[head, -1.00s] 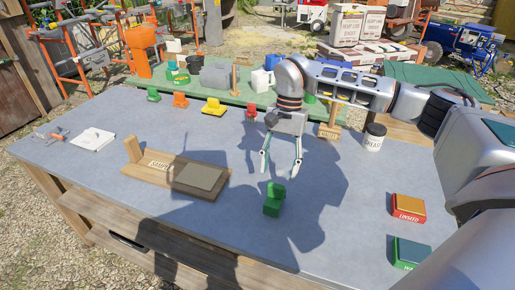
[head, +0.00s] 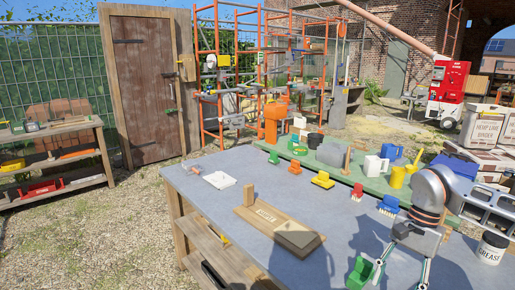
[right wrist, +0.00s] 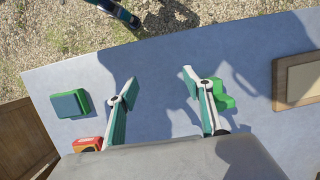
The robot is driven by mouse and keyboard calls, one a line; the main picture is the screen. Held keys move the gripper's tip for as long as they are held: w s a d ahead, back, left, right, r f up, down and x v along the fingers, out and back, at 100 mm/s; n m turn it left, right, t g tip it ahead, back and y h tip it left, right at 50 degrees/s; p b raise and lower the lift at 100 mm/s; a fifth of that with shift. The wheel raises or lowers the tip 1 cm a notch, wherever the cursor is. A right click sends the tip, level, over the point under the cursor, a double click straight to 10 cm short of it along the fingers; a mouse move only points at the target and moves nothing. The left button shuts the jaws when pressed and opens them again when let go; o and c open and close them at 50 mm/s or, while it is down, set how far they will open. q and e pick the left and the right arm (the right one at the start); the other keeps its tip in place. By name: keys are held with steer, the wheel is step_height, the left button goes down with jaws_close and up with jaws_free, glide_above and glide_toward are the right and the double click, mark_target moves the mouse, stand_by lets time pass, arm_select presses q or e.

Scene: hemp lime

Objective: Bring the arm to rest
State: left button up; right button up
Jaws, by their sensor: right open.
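My right gripper (head: 396,285) is at the lower right of the head view, with its fingers spread and nothing between them. It also shows open in the right wrist view (right wrist: 158,78), over the grey table (head: 335,240). A green block-shaped item (head: 360,275) sits beside its left finger in the head view. In the right wrist view the green item (right wrist: 224,100) is beside and partly behind the right finger; whether they touch I cannot tell. The fingertips are cut off or nearly so at the head view's bottom edge. My left gripper is not in view.
A grease jar (head: 490,248) stands to the right. Small coloured items line the table's back.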

steer(key=s+a+f+m+g+y, duration=0.15)
steer(key=s+a+y, duration=0.25)
steer(key=a, duration=0.8)
steer(key=s+a+f+m+y, duration=0.25)
steer(key=s+a+y, duration=0.2)
steer(key=a, duration=0.85)
steer(key=w+a+r+m+t+y, duration=0.1)
steer(key=a+r+m+t+y, duration=0.3)
steer(key=m, duration=0.4)
steer(key=w+a+r+m+t+y, duration=0.1)
steer(key=a+r+m+t+y, duration=0.15)
steer(key=a+m+y, duration=0.4)
steer(key=w+d+f+m+t+h, duration=0.2)
steer(key=d+f+m+t+h, duration=0.4)
steer(key=m, duration=0.7)
steer(key=w+d+f+m+t+h, duration=0.1)
steer(key=d+f+m+t+h, duration=0.55)
steer(key=m, duration=0.75)
steer(key=s+d+f+m+g+h, duration=0.2)
steer(key=s+d+f+m, duration=0.3)
steer(key=f, duration=0.4)
steer(key=s+d+f+m+g+h, duration=0.3)
steer(key=s+d+f+m+h, duration=0.1)
steer(key=s+f+m, duration=0.3)
step_height(320, 180, down, 2)
steer(key=shift+s+d+f, duration=0.2)
steer(key=shift+s+d, duration=0.4)
steer(key=shift+s, duration=0.05)
